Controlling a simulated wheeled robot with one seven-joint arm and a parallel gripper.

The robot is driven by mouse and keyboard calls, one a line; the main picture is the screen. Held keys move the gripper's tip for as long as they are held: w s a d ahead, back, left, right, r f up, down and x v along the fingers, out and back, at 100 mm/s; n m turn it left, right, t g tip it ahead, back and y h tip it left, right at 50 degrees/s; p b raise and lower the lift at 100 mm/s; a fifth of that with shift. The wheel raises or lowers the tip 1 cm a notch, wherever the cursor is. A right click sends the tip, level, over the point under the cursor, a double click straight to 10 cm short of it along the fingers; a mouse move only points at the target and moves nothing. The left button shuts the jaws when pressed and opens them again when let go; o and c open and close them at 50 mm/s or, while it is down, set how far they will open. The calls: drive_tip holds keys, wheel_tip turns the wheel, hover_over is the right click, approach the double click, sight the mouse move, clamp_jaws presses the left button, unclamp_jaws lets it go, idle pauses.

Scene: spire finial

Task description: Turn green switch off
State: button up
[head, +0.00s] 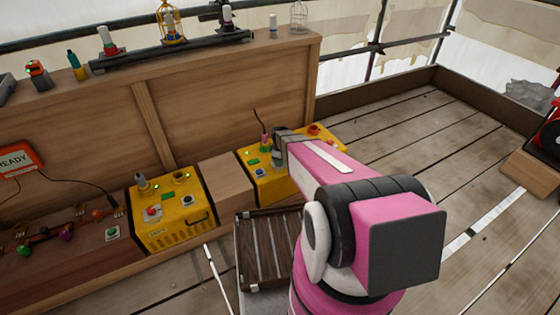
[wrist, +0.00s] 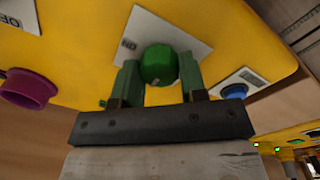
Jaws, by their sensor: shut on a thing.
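The green switch (wrist: 158,64) is a round green knob on a pale label plate (wrist: 128,43) on a yellow box (wrist: 75,45). In the wrist view my gripper (wrist: 160,80) has one green finger on each side of the knob, shut on it. The label lettering is upside down and partly covered, so I cannot read the switch setting surely. In the head view the yellow box (head: 258,184) stands by the wooden wall, and my gripper (head: 280,147) is over it. My arm hides part of the box, and I cannot make out the knob there.
In the wrist view a magenta knob or socket (wrist: 28,88) is left of the switch and a blue button (wrist: 235,92) is close to the right finger. A second yellow box (head: 170,228) and a slatted crate (head: 262,245) stand nearby. The plank floor at right is mostly clear.

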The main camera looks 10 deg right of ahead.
drive_tip(key=o, duration=0.9)
drive_tip(key=r, duration=1)
drive_tip(key=shift+s+a+r, duration=0.15)
drive_tip(key=shift+s+r, duration=0.1)
drive_tip(key=shift+r, duration=0.15)
